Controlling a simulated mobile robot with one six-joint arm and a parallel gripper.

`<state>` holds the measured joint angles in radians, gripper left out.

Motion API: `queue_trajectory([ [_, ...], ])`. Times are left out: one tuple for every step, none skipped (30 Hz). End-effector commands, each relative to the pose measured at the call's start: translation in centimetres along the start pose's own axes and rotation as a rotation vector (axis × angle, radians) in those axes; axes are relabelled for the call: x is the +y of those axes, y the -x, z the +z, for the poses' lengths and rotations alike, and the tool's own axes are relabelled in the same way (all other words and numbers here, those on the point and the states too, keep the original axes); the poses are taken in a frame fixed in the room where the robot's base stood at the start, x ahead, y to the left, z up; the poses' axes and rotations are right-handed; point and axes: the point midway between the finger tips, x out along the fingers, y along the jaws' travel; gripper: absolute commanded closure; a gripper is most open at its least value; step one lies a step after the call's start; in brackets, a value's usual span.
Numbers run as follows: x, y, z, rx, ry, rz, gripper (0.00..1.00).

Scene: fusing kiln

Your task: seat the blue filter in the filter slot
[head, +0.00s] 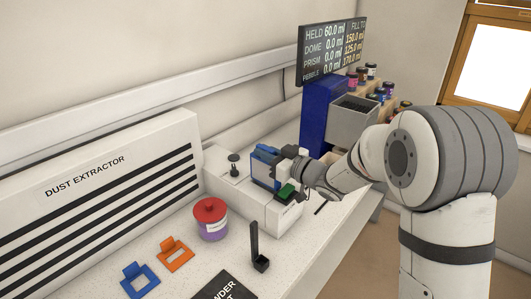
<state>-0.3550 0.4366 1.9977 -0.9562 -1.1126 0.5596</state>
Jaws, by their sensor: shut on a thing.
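My gripper (283,167) is shut on a blue block-like piece, which I take to be the blue filter (264,157). It is held upright over the white machine (229,183) on the bench. The fingers hide part of it. I cannot tell whether its lower edge touches the machine or stands above it. The filter slot cannot be made out from this view.
A small blue frame (139,283) and an orange frame (179,257) lie at the front. A red-lidded purple jar (211,222) and a black upright holder (261,263) stand nearby. The dust extractor (100,195) lines the left wall. A grey bin (353,122) stands behind.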

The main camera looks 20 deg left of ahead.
Motion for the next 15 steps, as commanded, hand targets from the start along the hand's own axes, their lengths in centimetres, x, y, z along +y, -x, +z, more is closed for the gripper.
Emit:
queue_trajectory([
  [0.0,0.0,0.1,0.000,0.000,0.000,1.00],
  [0.0,0.0,0.2,0.000,0.000,0.000,1.00],
  [0.0,0.0,0.3,0.000,0.000,0.000,1.00],
  [0.0,0.0,0.4,0.000,0.000,0.000,1.00],
  [0.0,0.0,0.5,0.000,0.000,0.000,1.00],
  [0.0,0.0,0.6,0.000,0.000,0.000,1.00],
  [0.0,0.0,0.7,0.000,0.000,0.000,1.00],
  [0.0,0.0,0.8,0.000,0.000,0.000,1.00],
  [0.0,0.0,0.8,0.000,0.000,0.000,1.00],
  [0.0,0.0,0.9,0.000,0.000,0.000,1.00],
  [0.0,0.0,1.0,0.000,0.000,0.000,1.00],
  [0.0,0.0,1.1,0.000,0.000,0.000,1.00],
  [0.0,0.0,1.2,0.000,0.000,0.000,1.00],
  [0.0,0.0,1.2,0.000,0.000,0.000,1.00],
  [0.0,0.0,1.4,0.000,0.000,0.000,1.00],
])
